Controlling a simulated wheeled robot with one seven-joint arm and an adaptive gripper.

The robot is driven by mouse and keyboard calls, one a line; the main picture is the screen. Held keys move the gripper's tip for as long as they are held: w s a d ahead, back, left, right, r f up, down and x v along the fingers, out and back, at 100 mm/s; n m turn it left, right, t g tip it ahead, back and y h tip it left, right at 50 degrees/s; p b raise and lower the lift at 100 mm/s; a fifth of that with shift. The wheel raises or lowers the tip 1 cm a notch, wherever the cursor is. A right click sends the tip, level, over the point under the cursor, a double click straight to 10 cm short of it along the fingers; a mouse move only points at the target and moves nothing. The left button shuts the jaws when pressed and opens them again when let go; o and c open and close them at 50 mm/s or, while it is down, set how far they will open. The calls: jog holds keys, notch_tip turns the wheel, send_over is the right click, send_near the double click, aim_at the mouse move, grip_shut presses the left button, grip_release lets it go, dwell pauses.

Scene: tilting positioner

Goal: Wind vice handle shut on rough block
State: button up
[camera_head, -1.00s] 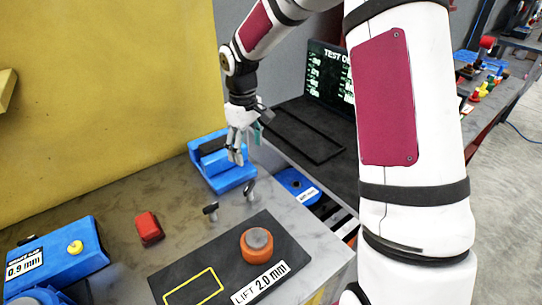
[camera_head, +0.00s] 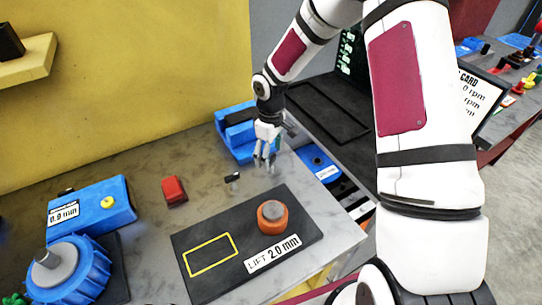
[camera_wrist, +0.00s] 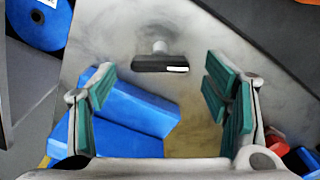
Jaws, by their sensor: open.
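A blue block-shaped body, seemingly the vice (camera_head: 230,122), stands on the grey bench by the yellow wall. It also shows at lower left in the wrist view (camera_wrist: 140,108), partly behind a finger. A dark T-shaped handle (camera_head: 232,177) on a pale stem stands near it. In the wrist view the handle (camera_wrist: 160,64) is ahead of the fingers, not between them. My gripper (camera_head: 265,160) is open and empty above the bench, just right of the handle. Its teal pads (camera_wrist: 162,105) are wide apart. I cannot make out a rough block in the vice.
A dark mat (camera_head: 215,285) with an orange knob (camera_head: 272,220) lies in front. A red block (camera_head: 174,190), a blue gauge box (camera_head: 95,205) and a blue wheel (camera_head: 75,275) are at left. A blue disc (camera_wrist: 35,22) is beyond the bench edge.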

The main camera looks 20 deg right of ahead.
jog(key=shift+f, duration=0.85)
jog(key=shift+c, duration=0.2)
jog(key=c, duration=1.1)
jog(key=shift+m, duration=0.3)
jog(key=o, duration=1.1)
jog(key=shift+o, duration=0.2)
jog(key=shift+r, duration=0.15)
notch_tip(320, 180, up, 12)
